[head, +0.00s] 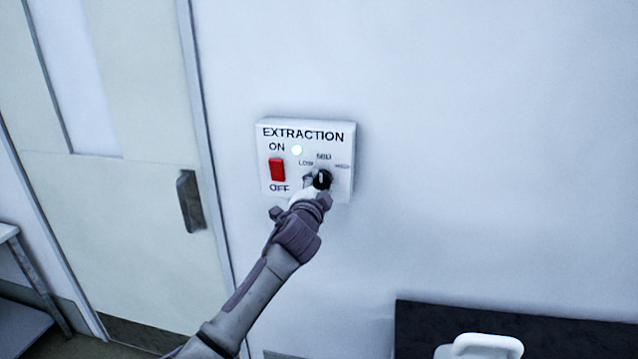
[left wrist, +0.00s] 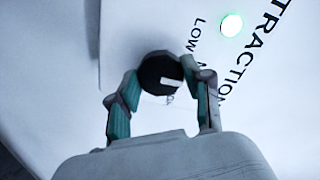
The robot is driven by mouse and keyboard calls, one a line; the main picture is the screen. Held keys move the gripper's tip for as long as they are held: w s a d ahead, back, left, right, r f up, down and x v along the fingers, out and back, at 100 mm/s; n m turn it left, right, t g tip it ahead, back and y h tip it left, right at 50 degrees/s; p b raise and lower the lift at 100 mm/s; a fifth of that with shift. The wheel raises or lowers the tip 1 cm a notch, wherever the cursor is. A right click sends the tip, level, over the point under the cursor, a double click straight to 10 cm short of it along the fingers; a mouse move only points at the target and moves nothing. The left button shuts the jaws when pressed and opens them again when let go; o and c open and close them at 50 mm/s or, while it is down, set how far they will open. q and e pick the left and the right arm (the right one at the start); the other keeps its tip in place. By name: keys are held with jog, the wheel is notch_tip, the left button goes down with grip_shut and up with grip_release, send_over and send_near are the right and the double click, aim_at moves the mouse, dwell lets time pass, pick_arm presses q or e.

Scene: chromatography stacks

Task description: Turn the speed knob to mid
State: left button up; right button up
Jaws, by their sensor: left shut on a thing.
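The white EXTRACTION box (head: 304,130) is on the wall in the head view. Its black round speed knob (head: 322,179) is at the lower right, below the LOW and MID labels. The white mark on the knob points roughly up, toward MID. In the left wrist view the knob (left wrist: 156,74) sits between the green-padded fingers of my left gripper (left wrist: 160,80), one on each side. My left gripper (head: 317,187) is shut on the knob from below. The HIGH label is mostly hidden in the left wrist view. My right gripper is out of view.
A red ON/OFF switch (head: 277,169) is left of the knob, with a lit indicator (head: 297,150) above. A door (head: 110,200) with a dark handle (head: 190,200) stands left. A dark panel (head: 570,335) and a white object (head: 480,345) are at lower right. The wall right of the box is bare.

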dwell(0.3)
pick_arm(q)
jog(key=o, duration=1.2)
jog(key=shift+c, duration=0.2)
jog(key=shift+s, duration=0.1)
jog(key=s+a, duration=0.2)
jog(key=s, duration=0.9)
jog(key=shift+s+a, duration=0.15)
jog(key=shift+s, duration=0.15)
jog(key=shift+f, duration=0.1)
